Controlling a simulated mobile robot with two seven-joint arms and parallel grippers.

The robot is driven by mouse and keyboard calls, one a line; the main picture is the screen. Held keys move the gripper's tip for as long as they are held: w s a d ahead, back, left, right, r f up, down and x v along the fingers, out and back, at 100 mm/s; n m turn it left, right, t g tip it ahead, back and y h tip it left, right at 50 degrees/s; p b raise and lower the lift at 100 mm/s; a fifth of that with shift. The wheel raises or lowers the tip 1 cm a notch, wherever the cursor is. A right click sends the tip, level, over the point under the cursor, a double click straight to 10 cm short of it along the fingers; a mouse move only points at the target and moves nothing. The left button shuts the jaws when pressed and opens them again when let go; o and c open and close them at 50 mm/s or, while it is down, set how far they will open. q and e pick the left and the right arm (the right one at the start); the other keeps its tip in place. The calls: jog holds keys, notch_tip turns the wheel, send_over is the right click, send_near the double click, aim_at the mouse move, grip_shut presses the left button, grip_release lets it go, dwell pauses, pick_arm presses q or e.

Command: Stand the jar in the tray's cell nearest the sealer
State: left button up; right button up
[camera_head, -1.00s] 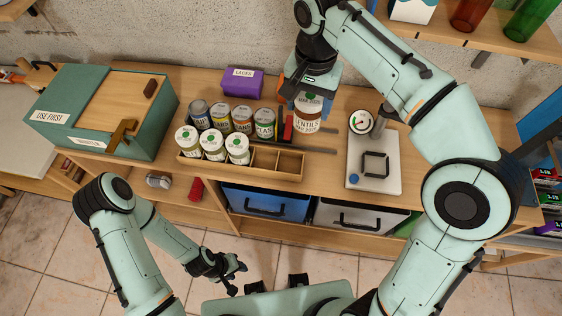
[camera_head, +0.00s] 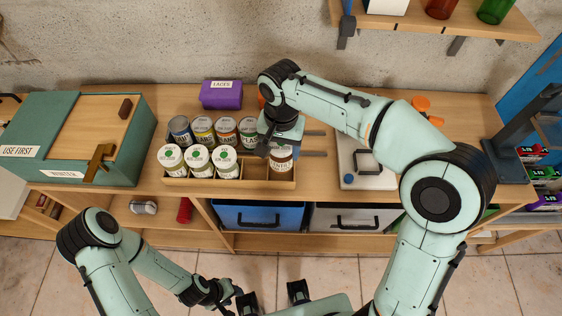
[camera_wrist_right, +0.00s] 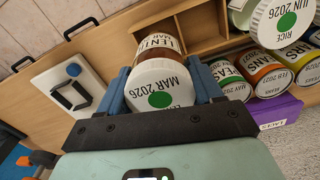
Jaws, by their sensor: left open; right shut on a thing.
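The lentils jar (camera_head: 281,160) has a white lid with a green dot and brown contents. My right gripper (camera_head: 280,146) is shut on it near the lid; the right wrist view shows both blue fingers around the jar (camera_wrist_right: 157,48). The sealer (camera_head: 358,172), a pale plate with a blue knob, stands right of the tray. My left gripper (camera_head: 228,297) is open and empty, low in front of the shelves.
A green box (camera_head: 130,165) labelled USE FIRST stands at left. A purple LACES box (camera_head: 221,95) is behind the tray. An empty cell (camera_head: 255,172) lies left of the jar. Blue and white drawers (camera_head: 258,214) are below the counter. A shelf with bottles hangs above right.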

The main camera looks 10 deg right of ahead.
aim_at(281, 161)
jog(key=shift+f+b, duration=0.3)
jog(key=shift+f, duration=2.6)
jog(key=shift+f, duration=0.2)
jog(key=o, duration=1.4)
jog(key=shift+r, duration=0.55)
notch_tip(281, 161, up, 11)
jog(key=shift+r+p, duration=0.2)
jog(key=shift+p, duration=0.75)
